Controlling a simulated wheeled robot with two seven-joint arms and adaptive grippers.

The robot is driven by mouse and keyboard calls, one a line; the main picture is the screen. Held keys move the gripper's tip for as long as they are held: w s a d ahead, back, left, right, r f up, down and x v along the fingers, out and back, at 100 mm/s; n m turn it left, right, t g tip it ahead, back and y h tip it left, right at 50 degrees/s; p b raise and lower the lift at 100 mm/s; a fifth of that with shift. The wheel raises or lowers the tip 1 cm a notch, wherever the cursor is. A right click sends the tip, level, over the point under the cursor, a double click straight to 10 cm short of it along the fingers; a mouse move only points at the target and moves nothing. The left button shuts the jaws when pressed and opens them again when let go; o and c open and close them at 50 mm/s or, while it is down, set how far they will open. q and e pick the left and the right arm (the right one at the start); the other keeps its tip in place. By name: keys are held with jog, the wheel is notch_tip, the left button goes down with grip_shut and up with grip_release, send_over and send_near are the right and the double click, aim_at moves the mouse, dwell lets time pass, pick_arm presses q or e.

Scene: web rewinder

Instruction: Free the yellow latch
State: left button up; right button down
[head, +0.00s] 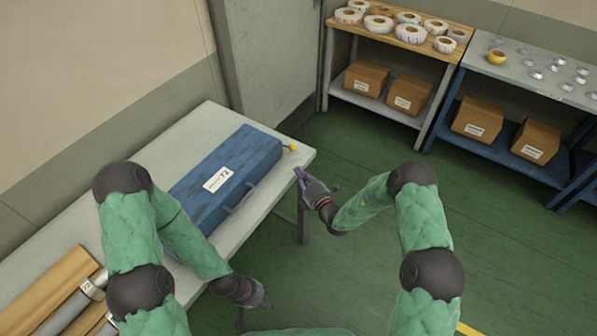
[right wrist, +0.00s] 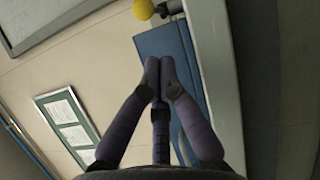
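The yellow latch shows as a small yellow knob (head: 291,147) at the far right end of a long blue case (head: 250,150). In the right wrist view the yellow knob (right wrist: 143,9) is at the top edge, on a dark stem. My right gripper (head: 299,172) is just in front of the knob and apart from it. Its fingertips (right wrist: 159,66) are together with nothing seen between them. My left gripper (head: 256,308) is low in the head view, away from the case, with its fingers spread and nothing seen in them.
The case lies on a grey table (head: 205,118) against the wall. A wooden shelf (head: 440,65) with tape rolls and a blue bench (head: 475,78) stand at the back right. The green floor between is clear.

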aim_at(290, 165)
pick_arm(q)
notch_tip(290, 165, down, 2)
jog(key=shift+f+b, duration=0.1)
jog(key=shift+b, duration=0.85)
pick_arm(e)
jog(key=x, duration=0.8)
pick_arm(q)
jog(key=shift+a, duration=0.15)
pick_arm(e)
jog(key=shift+d, duration=0.2)
